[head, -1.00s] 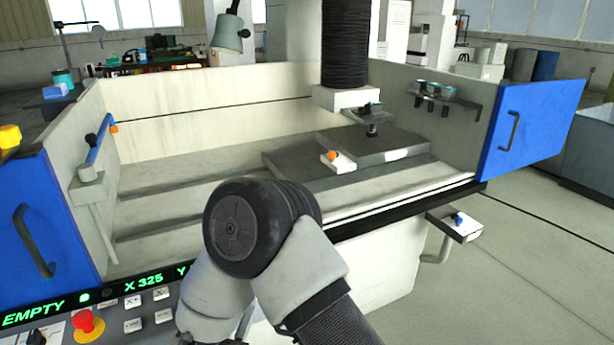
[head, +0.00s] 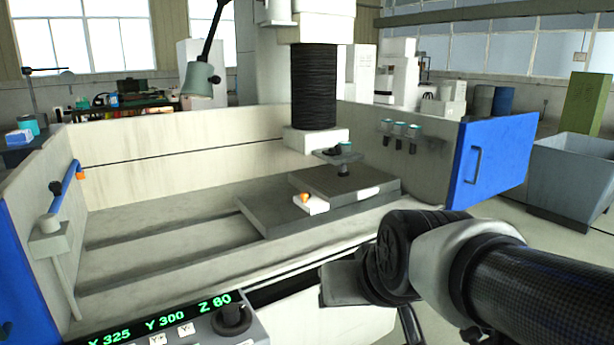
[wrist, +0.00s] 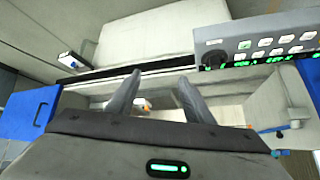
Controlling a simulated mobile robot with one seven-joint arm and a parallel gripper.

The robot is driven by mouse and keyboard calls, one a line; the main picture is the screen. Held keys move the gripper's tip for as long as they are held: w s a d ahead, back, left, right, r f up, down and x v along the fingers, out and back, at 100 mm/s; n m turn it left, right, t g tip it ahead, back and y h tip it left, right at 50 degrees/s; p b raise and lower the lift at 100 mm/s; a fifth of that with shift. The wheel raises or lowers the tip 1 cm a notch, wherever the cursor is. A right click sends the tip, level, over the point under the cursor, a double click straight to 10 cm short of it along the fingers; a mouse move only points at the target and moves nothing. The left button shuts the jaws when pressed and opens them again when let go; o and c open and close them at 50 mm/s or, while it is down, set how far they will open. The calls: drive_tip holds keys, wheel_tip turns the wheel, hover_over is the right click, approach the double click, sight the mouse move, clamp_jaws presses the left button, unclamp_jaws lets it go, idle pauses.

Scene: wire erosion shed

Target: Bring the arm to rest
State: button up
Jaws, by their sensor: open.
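My gripper (wrist: 158,78) shows in the wrist view with its two dark fingers spread apart and nothing between them. In that view the fingers lie across the picture of the machine's open tank, apart from any object I can make out. In the head view my arm reaches in from the right edge, with a dark forearm and a rounded joint in front of the machine's front right corner. I cannot clearly make out the gripper there.
The open machine tank (head: 160,150) holds a grey plate with an orange-knobbed block (head: 309,202). A black bellows column (head: 313,88) stands above it. A blue door (head: 495,160) stands at right, a control panel (head: 232,322) in front. A grey bin (head: 570,180) stands far right.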

drive_tip(key=s+d+m+g+h, duration=0.1)
drive_tip(key=s+d+g+h, duration=0.1)
drive_tip(key=s+d, duration=0.6)
wheel_tip(320, 180, up, 20)
drive_tip(key=s+p, duration=0.1)
drive_tip(key=p, duration=1.9)
drive_tip(key=shift+s+a+p, duration=0.25)
drive_tip(key=shift+p, duration=0.05)
drive_tip(key=shift+a, duration=0.1)
